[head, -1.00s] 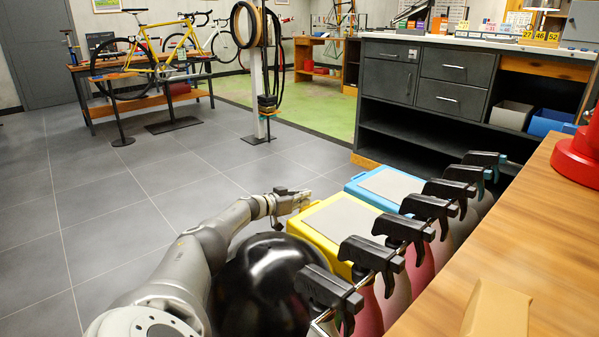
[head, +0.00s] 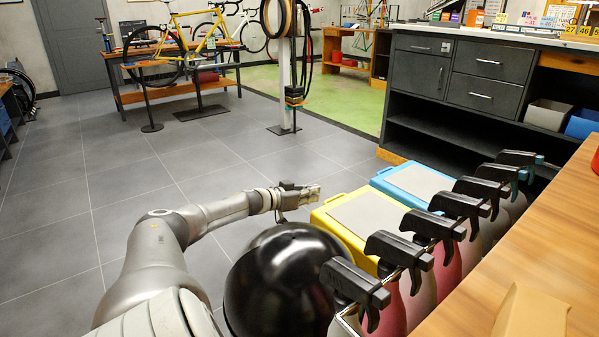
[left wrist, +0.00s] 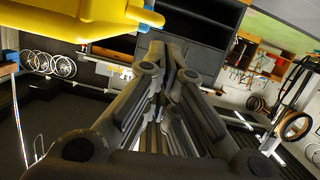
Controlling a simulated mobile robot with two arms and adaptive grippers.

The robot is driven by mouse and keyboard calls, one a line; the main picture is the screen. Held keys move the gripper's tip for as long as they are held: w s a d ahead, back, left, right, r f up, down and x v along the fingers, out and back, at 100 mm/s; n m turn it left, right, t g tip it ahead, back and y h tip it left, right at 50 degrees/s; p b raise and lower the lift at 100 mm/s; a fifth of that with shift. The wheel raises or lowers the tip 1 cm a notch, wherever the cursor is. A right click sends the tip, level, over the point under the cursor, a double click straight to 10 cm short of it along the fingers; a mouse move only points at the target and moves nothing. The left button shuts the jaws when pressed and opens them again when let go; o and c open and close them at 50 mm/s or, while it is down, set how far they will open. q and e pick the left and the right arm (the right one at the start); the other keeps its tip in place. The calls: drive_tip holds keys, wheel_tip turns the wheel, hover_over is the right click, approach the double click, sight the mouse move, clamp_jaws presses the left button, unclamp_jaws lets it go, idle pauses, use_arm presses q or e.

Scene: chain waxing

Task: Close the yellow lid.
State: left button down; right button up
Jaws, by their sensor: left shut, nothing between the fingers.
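The yellow lid (head: 333,224) with a grey panel on top lies flat-looking in the head view, in the lower middle; I cannot tell whether it is fully down. Yellow plastic (left wrist: 85,22) with a blue tip fills the upper left of the left wrist view. My left gripper (head: 312,192) is just beyond and left of the lid's far left corner, pointing right. Its fingers (left wrist: 166,62) are together and empty in the left wrist view. I see no clear contact with the yellow lid. My right gripper is not in view.
A blue lid (head: 384,184) with a grey panel lies beyond the yellow one. Spray bottles with black triggers (head: 400,247) stand in a row along the wooden counter (head: 475,297). A black dome (head: 285,280) is near my left arm. The tiled floor at left is clear.

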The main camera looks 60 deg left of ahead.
use_arm(q)
drive_tip(key=shift+v, duration=2.4)
drive_tip(key=shift+r, duration=0.15)
